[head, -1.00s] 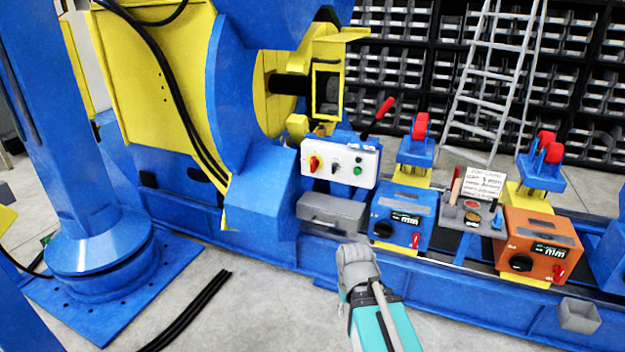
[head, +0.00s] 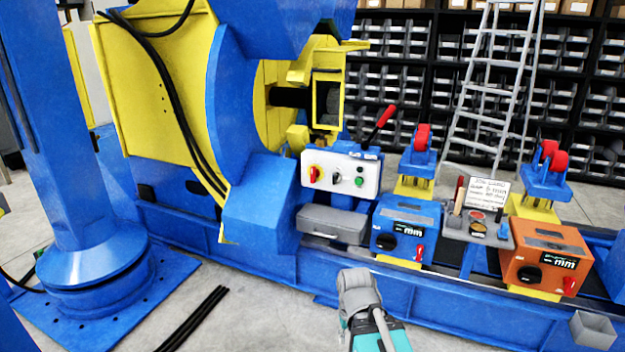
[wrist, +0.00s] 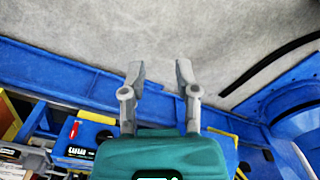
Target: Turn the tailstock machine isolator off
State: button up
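A white control panel (head: 341,186) stands on the blue machine bed in the middle of the head view. At its left is a red rotary isolator handle on a yellow plate (head: 315,174). A black selector knob (head: 336,179) and a green button (head: 359,182) sit to its right. My gripper (head: 357,281) is below and in front of the panel, well apart from it. In the wrist view my gripper (wrist: 161,75) is open, with two grey fingers apart and nothing between them. The wrist view does not show the panel.
A grey drawer box (head: 332,223) sits below the panel. A blue box (head: 405,230) and an orange box (head: 543,259), each with a red switch, stand to the right, with a grey tool tray (head: 478,227) between. A red-handled lever (head: 379,124) rises behind the panel.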

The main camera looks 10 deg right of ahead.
aim_at(314, 173)
jog(key=k, duration=0.65)
jog(key=z, duration=0.45)
jog(key=i, duration=1.8)
jog(key=u, duration=0.65)
